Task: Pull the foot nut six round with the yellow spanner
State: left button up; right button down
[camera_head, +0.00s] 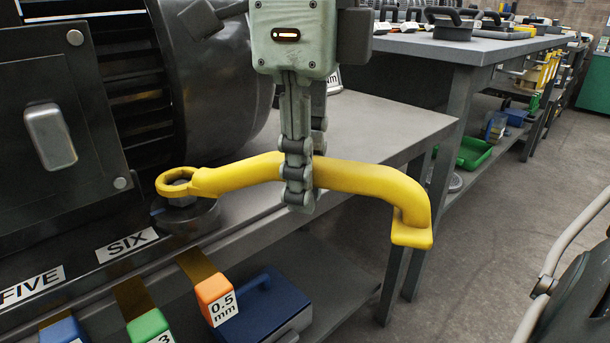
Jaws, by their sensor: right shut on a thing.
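The yellow spanner (365,179) lies level across the middle of the head view. Its ring end sits around the foot nut six (180,186), on a dark round foot (188,218) by the "SIX" label (127,245). Its other end bends down at the right, past the bench edge. My right gripper (299,185) comes from above and is shut on the spanner's shaft near its middle. The ring hides part of the nut. My left gripper is not in view.
Tags in blue, green (149,327) and orange (217,299) hang at the front edge near the "FIVE" label (31,287). A blue box (262,305) stands on the lower shelf. The dark machine (60,130) fills the left. A grey bench (470,50) with tools stands behind.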

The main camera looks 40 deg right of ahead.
dwell(0.4)
jog(key=shift+f+b, duration=0.75)
jog(key=shift+f, duration=0.1)
jog(key=shift+w+d+n+p, duration=0.3)
jog(key=shift+w+d+n, duration=0.45)
jog(key=shift+d+n, duration=0.2)
jog(key=shift+w+d+n+p, duration=0.35)
jog(key=shift+w+d+n, duration=0.35)
jog(key=shift+w+n, duration=0.2)
jog(key=shift+w+d+n+p, duration=0.45)
jog(key=shift+w+d+n, duration=0.2)
jog(key=shift+w+n, duration=0.3)
